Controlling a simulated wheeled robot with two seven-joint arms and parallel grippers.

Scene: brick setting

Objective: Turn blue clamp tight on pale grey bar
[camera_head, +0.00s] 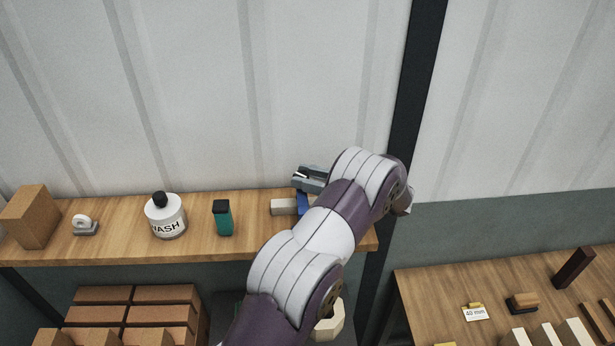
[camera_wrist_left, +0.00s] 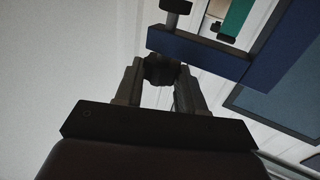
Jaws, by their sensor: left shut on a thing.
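The blue clamp (camera_head: 303,204) is on the wooden shelf, partly hidden behind my left arm. The pale grey bar (camera_head: 284,207) lies at its left; its right end is hidden. In the left wrist view the clamp's blue frame (camera_wrist_left: 205,52) crosses the upper right, with a dark round pad above it. My left gripper (camera_wrist_left: 160,72) is shut on the clamp's dark knob, just below the frame. Whether the pad touches the bar cannot be told. My right gripper is not in view.
A dark post (camera_head: 408,100) rises right of my arm. A workbench (camera_head: 440,290) with blocks stands at the right.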

